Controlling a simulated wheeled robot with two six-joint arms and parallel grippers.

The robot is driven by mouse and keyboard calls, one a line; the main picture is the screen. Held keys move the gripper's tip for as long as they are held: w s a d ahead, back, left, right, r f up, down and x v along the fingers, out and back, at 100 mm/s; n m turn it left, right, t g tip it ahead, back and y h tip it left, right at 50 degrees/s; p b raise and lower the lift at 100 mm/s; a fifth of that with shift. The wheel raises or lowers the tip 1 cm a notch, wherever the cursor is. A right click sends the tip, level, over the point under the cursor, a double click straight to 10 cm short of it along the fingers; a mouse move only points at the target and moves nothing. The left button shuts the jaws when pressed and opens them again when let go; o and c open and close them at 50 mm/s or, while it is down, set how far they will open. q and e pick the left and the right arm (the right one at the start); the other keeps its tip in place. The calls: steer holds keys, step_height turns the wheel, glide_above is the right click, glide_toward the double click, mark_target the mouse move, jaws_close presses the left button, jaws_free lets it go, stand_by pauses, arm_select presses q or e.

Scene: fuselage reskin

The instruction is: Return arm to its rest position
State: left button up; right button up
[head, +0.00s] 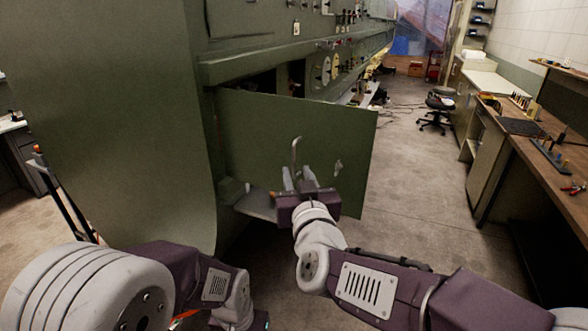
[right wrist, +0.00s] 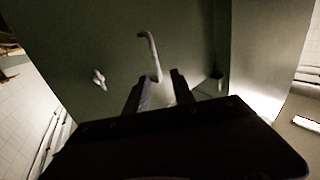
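My right gripper (head: 299,170) is in front of a green panel door (head: 260,130) that stands out from the large green machine body. Its two fingers are apart, with a pale hooked handle (head: 295,150) between or just beyond them. In the right wrist view, the open fingers (right wrist: 158,85) have a visible gap on both sides of the handle (right wrist: 150,50); I cannot tell whether either finger touches it. My left arm lies low at the left of the head view; its gripper is not visible.
The green machine wall (head: 110,110) fills the left. A small ledge (head: 255,204) juts out below the panel. A workbench (head: 555,165) with tools runs along the right. A black chair (head: 437,108) stands farther back. The floor between panel and bench is clear.

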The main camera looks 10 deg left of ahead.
steer(key=shift+s, duration=0.3)
steer(key=s+d+f+m+g+h, duration=0.15)
steer(key=d+f+g, duration=0.25)
steer(key=d+f, duration=0.5)
steer(key=s+d+f+g+h, duration=0.15)
steer(key=d+f+g, duration=0.35)
steer(key=f, duration=0.8)
steer(key=s+d+f+m+g+h, duration=0.1)
steer(key=s+d+f+g, duration=0.2)
steer(key=s+d+f, duration=0.2)
steer(key=s+d+f+m+g+h, duration=0.2)
steer(key=s+d+f, duration=0.3)
steer(key=s+d, duration=0.4)
steer(key=shift+s+d+f+g, duration=0.15)
steer(key=shift+s+f+g, duration=0.25)
steer(key=shift+s+g, duration=0.6)
